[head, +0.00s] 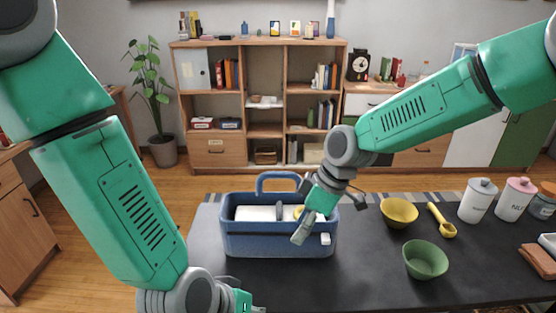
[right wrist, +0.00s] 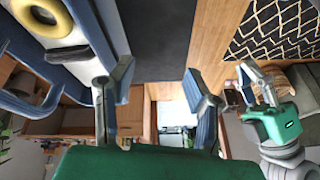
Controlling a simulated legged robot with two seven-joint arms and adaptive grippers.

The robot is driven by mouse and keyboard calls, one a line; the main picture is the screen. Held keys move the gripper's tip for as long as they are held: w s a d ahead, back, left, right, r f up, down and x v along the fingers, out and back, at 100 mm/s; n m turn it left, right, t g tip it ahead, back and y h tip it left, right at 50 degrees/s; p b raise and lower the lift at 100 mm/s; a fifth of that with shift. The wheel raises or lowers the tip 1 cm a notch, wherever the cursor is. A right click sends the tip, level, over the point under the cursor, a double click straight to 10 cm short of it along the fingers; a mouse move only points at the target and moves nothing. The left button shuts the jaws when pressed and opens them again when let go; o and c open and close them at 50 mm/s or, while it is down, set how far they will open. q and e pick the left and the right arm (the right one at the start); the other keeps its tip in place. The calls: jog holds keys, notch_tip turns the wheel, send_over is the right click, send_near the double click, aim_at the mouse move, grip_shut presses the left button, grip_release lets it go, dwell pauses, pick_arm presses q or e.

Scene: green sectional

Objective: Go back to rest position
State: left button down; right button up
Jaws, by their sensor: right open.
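My right gripper (head: 328,215) is open over the right side of the blue caddy (head: 275,243), its fingers pointing down. In the right wrist view, its two fingers (right wrist: 158,88) stand apart with nothing between them. The caddy's blue wall also shows in that view (right wrist: 95,25), to the left of the fingers. My left arm comes down along the left of the head view, where its gripper is mostly cut off at the bottom edge. The left gripper (right wrist: 256,88) shows at the right of the right wrist view, with its fingers apart and empty.
The caddy holds white items and a yellow ring (right wrist: 38,12). On the dark table (head: 340,280) stand a yellow bowl (head: 399,213), a green bowl (head: 426,261), a yellow scoop (head: 442,221), a white canister (head: 478,201) and a pink canister (head: 515,201). A shelf (head: 262,108) stands behind.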

jog(key=s+d+f+m+h+b, duration=0.1)
jog(key=s+d+f+m, duration=0.3)
jog(key=s+f, duration=0.5)
jog(key=s+d+f+m, duration=0.35)
jog(key=s+f, duration=0.35)
jog(key=f, duration=0.4)
pick_arm(q)
jog(key=s+a+f+g+y, duration=0.1)
jog(key=s+a+f+y, duration=0.1)
jog(key=s+a+f, duration=0.6)
jog(key=s+a+f+g+y+b, duration=0.1)
jog(key=s+a+f+g+y, duration=0.1)
jog(key=s+a+f, duration=0.6)
jog(key=s+a, duration=0.1)
jog(key=a, duration=0.6)
jog(key=shift+s+a+f+y, duration=0.15)
jog(key=shift+s+a+y, duration=0.1)
jog(key=shift+a+y, duration=0.15)
pick_arm(e)
jog(key=s+d+f+m+h, duration=0.3)
jog(key=s+d+m, duration=0.3)
jog(key=s+d, duration=0.9)
jog(key=shift+s+d+f+m+t, duration=0.25)
jog(key=shift+s+f+m+t, duration=0.1)
jog(key=shift+s, duration=0.8)
